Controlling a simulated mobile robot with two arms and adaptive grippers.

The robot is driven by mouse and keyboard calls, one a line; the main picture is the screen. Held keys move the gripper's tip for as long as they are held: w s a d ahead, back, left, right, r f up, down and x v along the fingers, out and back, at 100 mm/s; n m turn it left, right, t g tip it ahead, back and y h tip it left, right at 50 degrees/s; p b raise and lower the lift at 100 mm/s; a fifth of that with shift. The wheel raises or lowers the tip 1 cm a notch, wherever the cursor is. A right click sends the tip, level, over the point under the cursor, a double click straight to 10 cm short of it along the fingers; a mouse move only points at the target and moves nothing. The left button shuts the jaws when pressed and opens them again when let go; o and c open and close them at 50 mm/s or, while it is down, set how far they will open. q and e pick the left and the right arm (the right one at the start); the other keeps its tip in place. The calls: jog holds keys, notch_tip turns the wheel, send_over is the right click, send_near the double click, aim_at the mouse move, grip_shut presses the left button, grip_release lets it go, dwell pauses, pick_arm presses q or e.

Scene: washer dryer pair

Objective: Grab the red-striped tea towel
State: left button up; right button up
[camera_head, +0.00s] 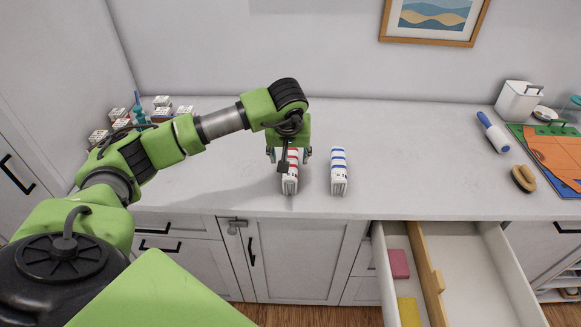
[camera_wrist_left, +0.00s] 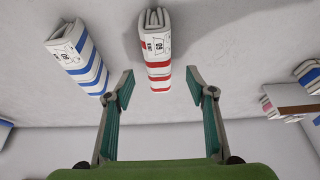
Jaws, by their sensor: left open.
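The red-striped tea towel (camera_head: 290,178) is a folded white roll with red bands, lying on the white counter. In the left wrist view the red-striped tea towel (camera_wrist_left: 157,62) points down between the fingers. My left gripper (camera_head: 289,156) is over its far end; in the left wrist view the left gripper (camera_wrist_left: 159,85) is open, one finger on each side of the towel with gaps between. A blue-striped towel (camera_head: 339,172) lies to its right in the head view and also shows in the left wrist view (camera_wrist_left: 80,55). My right gripper is not in view.
Several small boxes (camera_head: 160,104) stand at the back left of the counter (camera_head: 420,150). A lint roller (camera_head: 493,132), a brush (camera_head: 523,178) and a white bin (camera_head: 517,101) are at the right. An open drawer (camera_head: 474,264) juts out below the front edge.

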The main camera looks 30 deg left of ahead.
pick_arm(q)
jog(key=x, duration=0.3)
jog(key=p+x, duration=0.3)
jog(key=x, duration=0.1)
jog(key=shift+w+d+f, duration=0.1)
jog(key=shift+f, duration=0.1)
jog(key=shift+w+f, duration=0.15)
jog(key=shift+f, duration=0.2)
jog(key=c, duration=1.2)
